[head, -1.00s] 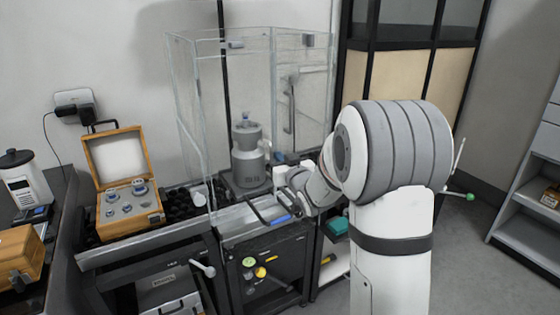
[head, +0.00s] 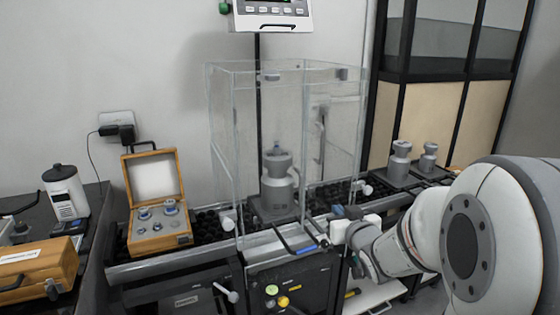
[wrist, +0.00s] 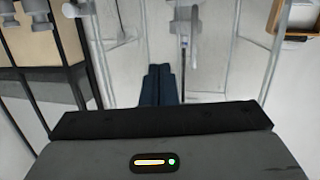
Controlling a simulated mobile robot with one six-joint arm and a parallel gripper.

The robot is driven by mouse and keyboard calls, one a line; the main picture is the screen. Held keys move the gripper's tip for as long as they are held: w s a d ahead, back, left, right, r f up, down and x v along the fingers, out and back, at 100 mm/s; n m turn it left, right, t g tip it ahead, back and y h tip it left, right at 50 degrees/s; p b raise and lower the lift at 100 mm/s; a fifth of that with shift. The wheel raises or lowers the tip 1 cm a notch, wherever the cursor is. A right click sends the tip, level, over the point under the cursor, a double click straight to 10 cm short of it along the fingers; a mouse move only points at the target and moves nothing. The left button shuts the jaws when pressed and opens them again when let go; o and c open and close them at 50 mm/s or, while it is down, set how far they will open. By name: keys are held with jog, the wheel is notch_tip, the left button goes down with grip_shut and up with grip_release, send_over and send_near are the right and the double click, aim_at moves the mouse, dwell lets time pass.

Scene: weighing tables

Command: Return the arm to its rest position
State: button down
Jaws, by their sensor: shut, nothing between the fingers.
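My gripper (head: 340,211) is in front of the right front corner of the glass weighing case, seen small and partly hidden by my own wrist. In the wrist view its two dark blue fingers (wrist: 157,85) are together, with nothing between them. The arm comes in from the right edge of the head view, bent, with a large round joint close to the camera. I cannot tell whether the gripper touches the case.
The glass case (head: 222,150) holds a grey metal weight (head: 278,190). An open wooden weight box (head: 160,240) stands left of it. Two more grey weights (head: 399,168) (head: 428,160) stand to the right. A display (head: 270,14) hangs above. A closed wooden box (head: 35,262) is far left.

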jog(key=s+a+r+g+p, duration=0.2)
jog(key=s+g+p, duration=0.3)
jog(key=s, duration=0.8)
jog(key=s+a+r+m+g+h+p, duration=0.1)
jog(key=s+a+r+g+p, duration=0.2)
jog(key=s, duration=1)
jog(key=r+g+p, duration=0.1)
jog(key=g+p, duration=0.2)
jog(key=g, duration=0.2)
jog(key=shift+r+m+g+h, duration=0.15)
jog(key=shift+m+g+h, duration=0.15)
jog(key=shift+s, duration=0.1)
